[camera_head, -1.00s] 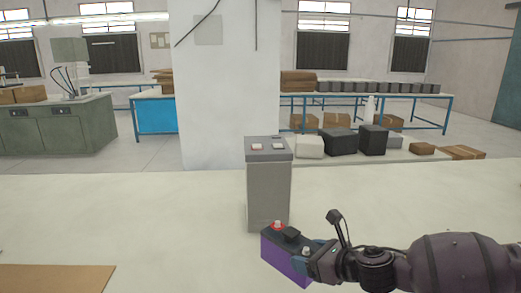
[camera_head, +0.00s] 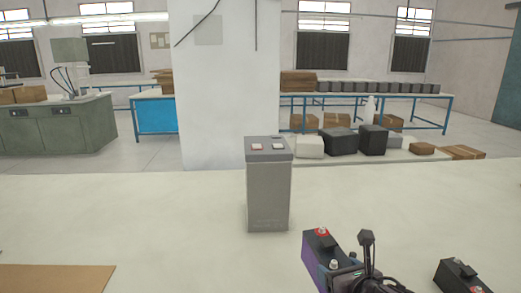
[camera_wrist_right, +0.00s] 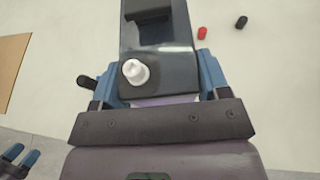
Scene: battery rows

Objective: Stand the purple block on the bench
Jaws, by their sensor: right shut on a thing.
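The purple block (camera_head: 309,266) is a battery-like box with a purple side, a dark top, and a red and a white terminal. It is low in the head view, right of the grey box. My right gripper (camera_head: 338,277) is shut on it. In the wrist view the blue fingers (camera_wrist_right: 160,84) clasp both sides of the block's dark top (camera_wrist_right: 165,40); its lower part is hidden. Whether it touches the bench (camera_head: 150,215) is unclear. My left gripper (camera_wrist_right: 22,157) shows only at the wrist view's lower left corner, its blue fingertips apart and empty.
A grey box (camera_head: 268,195) with two switches stands on the bench. A second dark battery (camera_head: 462,276) is at the lower right. A brown board (camera_head: 55,278) lies at left. The wrist view shows a red cap (camera_wrist_right: 202,33) and a black cap (camera_wrist_right: 241,22) on the bench.

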